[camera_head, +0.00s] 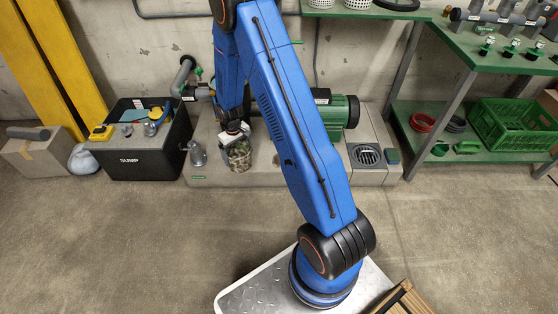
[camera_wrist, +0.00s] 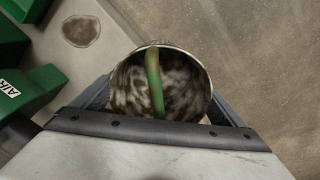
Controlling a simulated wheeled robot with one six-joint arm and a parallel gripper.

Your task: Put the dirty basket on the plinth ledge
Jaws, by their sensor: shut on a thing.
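The dirty basket (camera_head: 239,157) is a small round basket with brown and pale mottled grime. My gripper (camera_head: 236,136) is shut on it and holds it upright at the front of the plinth ledge (camera_head: 264,168). In the wrist view the basket (camera_wrist: 185,85) sits between the two fingers, with a green handle arching over its open top. The wrist view shows the pale ledge (camera_wrist: 112,38) with a dark round stain at left and bare floor at right. I cannot tell whether the basket's bottom touches the ledge.
A metal fitting (camera_head: 197,153) stands on the ledge left of the basket. A black sump bin (camera_head: 150,160) stands at left. A green bench (camera_head: 480,60) is at right.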

